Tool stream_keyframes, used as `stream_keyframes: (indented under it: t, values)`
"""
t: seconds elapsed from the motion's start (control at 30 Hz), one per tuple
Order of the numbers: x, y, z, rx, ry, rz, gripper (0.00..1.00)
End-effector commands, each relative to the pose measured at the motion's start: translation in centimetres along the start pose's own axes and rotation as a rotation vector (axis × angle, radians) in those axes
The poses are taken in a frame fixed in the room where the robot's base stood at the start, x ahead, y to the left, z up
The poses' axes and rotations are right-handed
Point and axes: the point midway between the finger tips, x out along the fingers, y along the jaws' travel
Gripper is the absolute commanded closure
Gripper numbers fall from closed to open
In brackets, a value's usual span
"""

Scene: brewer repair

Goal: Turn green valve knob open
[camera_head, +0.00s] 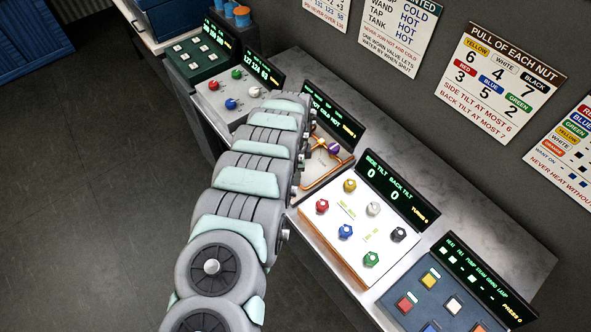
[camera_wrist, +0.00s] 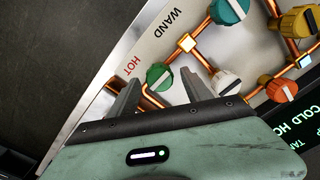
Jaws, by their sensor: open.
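The green valve knob (camera_wrist: 158,77) with a white pointer bar sits on the pale pipe panel near the red word HOT, in the wrist view. My gripper (camera_wrist: 161,80) is open, with one finger on each side of the green knob in that view. Whether the fingers touch the knob or hover above it cannot be told. A teal knob (camera_wrist: 230,12) sits farther up, near the word WAND. In the head view the valve panel (camera_head: 325,160) is partly covered by my arm, which hides the green knob and my gripper.
A white knob (camera_wrist: 225,83) is close right of my right finger. A knob panel with tilt display (camera_head: 385,185) stands beside the valve panel in the head view.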

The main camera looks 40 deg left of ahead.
Motion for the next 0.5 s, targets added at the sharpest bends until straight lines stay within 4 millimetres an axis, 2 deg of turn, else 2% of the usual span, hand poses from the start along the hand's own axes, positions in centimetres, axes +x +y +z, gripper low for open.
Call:
stream_keyframes:
  t: [0.27, 0.5]
  values:
    - [-1.7, -0.1, 0.0, 0.000, 0.000, -0.001, 0.43]
    - [-5.3, -0.1, 0.0, -0.001, -0.001, -0.001, 0.43]
